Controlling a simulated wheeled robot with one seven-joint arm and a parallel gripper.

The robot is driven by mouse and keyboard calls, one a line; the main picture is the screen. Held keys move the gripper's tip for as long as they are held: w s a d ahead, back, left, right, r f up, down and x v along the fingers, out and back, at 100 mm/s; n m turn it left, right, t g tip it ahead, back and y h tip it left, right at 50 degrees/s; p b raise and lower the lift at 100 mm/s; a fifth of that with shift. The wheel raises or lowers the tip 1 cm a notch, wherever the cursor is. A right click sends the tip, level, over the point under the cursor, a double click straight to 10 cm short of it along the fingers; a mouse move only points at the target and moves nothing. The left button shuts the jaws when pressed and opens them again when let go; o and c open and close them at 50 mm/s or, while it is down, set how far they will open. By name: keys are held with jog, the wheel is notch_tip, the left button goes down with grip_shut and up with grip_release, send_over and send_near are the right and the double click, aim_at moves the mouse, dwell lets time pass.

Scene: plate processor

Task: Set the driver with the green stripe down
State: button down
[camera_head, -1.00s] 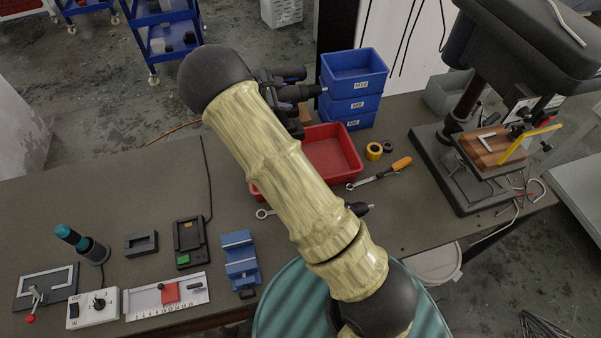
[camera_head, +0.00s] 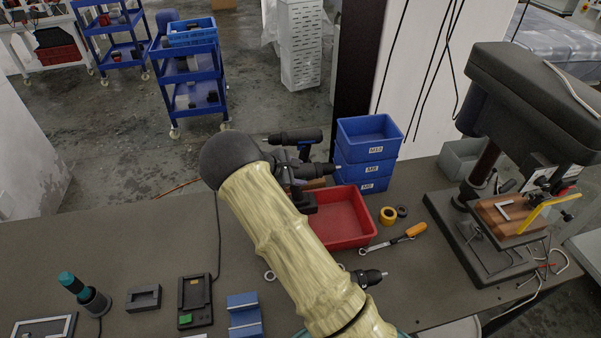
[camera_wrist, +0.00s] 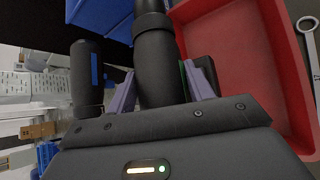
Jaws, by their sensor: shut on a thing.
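My gripper (camera_wrist: 160,88) is shut on a black driver (camera_wrist: 155,50). A thin sliver of green shows on its side, next to the right finger. In the head view the held driver (camera_head: 312,171) lies roughly level beside the blue bins, above the table's far side; my arm hides part of it. A second black driver (camera_head: 293,137) with a blue stripe stands behind it, and it also shows in the wrist view (camera_wrist: 86,78), left of the held one and apart from it. A third driver (camera_head: 371,276) lies on the table, partly behind my arm.
A red tray (camera_head: 370,224) sits just right of my gripper. Stacked blue bins (camera_head: 367,153) stand behind it. Tape rolls (camera_head: 388,215), an orange-handled tool (camera_head: 414,231) and a drill press (camera_head: 480,185) are to the right.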

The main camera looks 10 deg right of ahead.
jog(key=shift+f, duration=0.65)
jog(key=p, duration=0.2)
send_over(299, 199)
jog(key=w, duration=0.1)
jog(key=shift+f, duration=2.1)
jog(key=shift+f+b, duration=0.15)
jog(key=shift+b, duration=0.25)
jog(key=c, duration=0.6)
grip_release()
jog(key=shift+f, duration=0.1)
